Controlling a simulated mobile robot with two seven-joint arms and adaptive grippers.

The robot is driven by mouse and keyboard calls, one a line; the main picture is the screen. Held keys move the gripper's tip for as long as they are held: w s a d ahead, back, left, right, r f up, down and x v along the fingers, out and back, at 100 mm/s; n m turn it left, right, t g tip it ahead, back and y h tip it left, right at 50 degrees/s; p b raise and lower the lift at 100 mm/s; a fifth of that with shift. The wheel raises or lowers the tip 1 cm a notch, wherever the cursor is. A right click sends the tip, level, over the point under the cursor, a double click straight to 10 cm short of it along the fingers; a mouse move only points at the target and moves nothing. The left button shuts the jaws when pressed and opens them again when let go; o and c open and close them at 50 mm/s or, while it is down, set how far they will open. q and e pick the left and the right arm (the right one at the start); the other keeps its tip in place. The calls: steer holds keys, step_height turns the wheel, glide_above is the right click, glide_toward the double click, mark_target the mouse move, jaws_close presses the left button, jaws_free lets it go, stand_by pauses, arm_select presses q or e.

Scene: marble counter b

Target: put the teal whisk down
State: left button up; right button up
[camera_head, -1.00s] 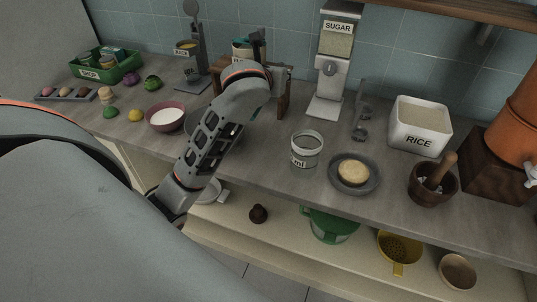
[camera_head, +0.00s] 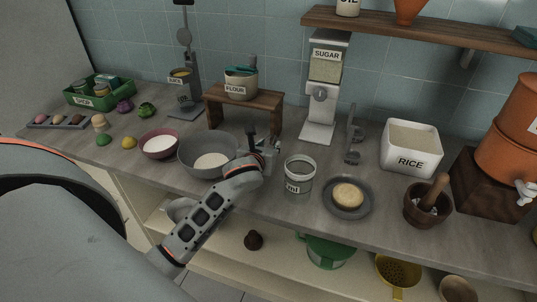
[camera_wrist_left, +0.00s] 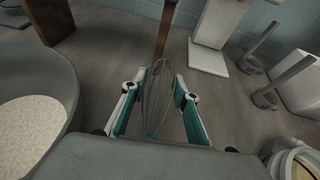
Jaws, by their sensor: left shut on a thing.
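My left gripper (camera_head: 262,148) is low over the counter, just right of the large grey bowl (camera_head: 187,157). In the left wrist view the whisk (camera_wrist_left: 156,100) shows as thin grey wire loops between the two fingers (camera_wrist_left: 158,103), which are shut on it. The fingers have teal sides. The whisk's handle is hidden, and in the head view the whisk cannot be made out behind the gripper. I cannot tell whether the whisk touches the counter (camera_wrist_left: 110,60). My right gripper is not in view.
A wooden stand (camera_head: 213,104) with a flour crock (camera_head: 240,86) is behind the gripper. A clear measuring jar (camera_head: 299,178) stands to its right, then a plate with a round bun (camera_head: 347,195). A sugar dispenser (camera_head: 320,95) is behind. Bare counter lies between stand and dispenser.

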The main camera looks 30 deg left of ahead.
arm_select(q)
step_height(320, 180, down, 3)
steer(key=shift+f, duration=0.2)
steer(key=shift+f, duration=0.1)
steer(key=shift+f, duration=0.1)
steer(key=o, duration=1.2)
